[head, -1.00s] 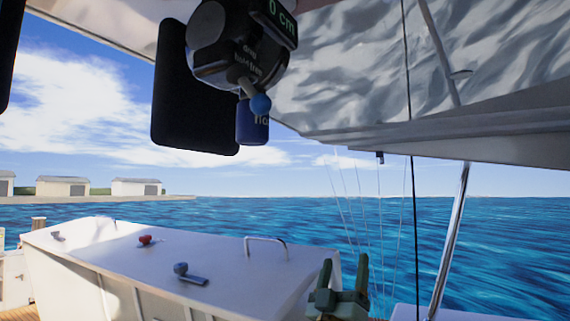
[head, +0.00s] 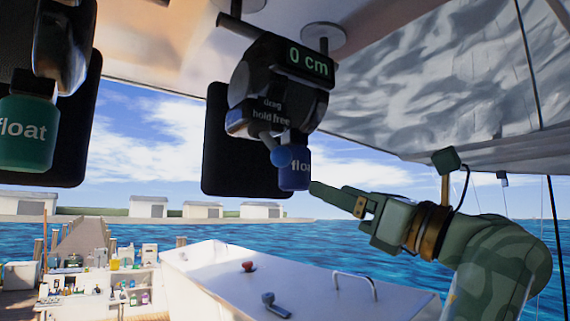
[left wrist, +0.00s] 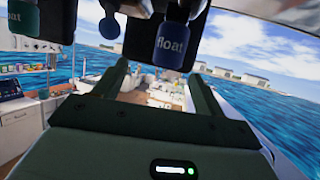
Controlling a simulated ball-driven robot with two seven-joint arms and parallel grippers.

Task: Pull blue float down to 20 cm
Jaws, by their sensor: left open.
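The blue float (head: 294,172) hangs under a dark round housing (head: 275,85) whose display (head: 308,61) reads 0 cm. A lever with a blue ball (head: 282,156) on the housing partly covers the float; labels read "drag" and "hold free". My left gripper (head: 329,190) is just right of and slightly below the float in the head view, empty. In the left wrist view its two fingers (left wrist: 160,68) stand apart, open, with the blue float (left wrist: 170,48) ahead and between them in the picture. I cannot tell the remaining distance. My right gripper is not in view.
A green float (head: 27,132) hangs at the far left. A dark panel (head: 230,165) hangs behind the blue float. Below is a white hatch box (head: 320,285) with a red knob (head: 248,266), a blue handle (head: 273,304) and a grab rail. A cluttered shelf (head: 95,285) stands lower left.

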